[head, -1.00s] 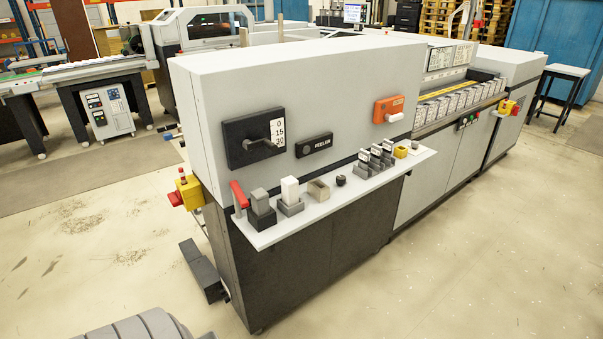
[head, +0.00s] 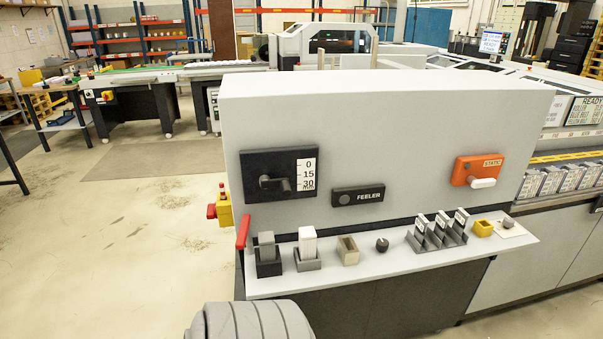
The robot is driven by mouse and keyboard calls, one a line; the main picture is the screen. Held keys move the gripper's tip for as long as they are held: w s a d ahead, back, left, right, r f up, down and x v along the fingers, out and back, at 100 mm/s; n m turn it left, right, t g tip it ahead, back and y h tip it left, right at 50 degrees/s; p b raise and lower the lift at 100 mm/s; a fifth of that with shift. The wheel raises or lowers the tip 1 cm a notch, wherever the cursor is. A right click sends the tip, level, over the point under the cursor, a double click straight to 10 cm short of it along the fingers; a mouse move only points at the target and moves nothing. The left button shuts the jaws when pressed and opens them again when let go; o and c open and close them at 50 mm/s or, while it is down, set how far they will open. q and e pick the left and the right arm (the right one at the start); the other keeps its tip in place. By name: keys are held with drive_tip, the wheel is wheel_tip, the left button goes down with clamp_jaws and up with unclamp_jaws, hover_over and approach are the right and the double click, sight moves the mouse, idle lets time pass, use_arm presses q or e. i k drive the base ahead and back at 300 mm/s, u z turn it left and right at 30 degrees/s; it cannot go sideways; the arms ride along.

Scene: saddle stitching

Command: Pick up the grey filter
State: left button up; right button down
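The grey filter, as I take it, is a grey upright block (head: 266,241) seated in a dark holder (head: 268,268) at the left end of the machine's light shelf (head: 375,272). A white block (head: 307,238) stands just right of it in a grey holder (head: 308,264). The lower part of the grey block is hidden inside its holder. Neither gripper shows in the head view. Only a grey ribbed part of my own arm shows at the bottom edge, below the shelf's left end.
A red handle (head: 243,231) stands close left of the grey block. Further right are a beige open box (head: 347,251), a dark knob (head: 382,244), several card holders and a yellow box (head: 482,228). The machine's upright panel (head: 400,140) rises behind the shelf. Floor is open at left.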

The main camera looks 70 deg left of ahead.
sight(266, 240)
drive_tip(key=i, duration=0.9)
drive_tip(key=u, duration=2.15)
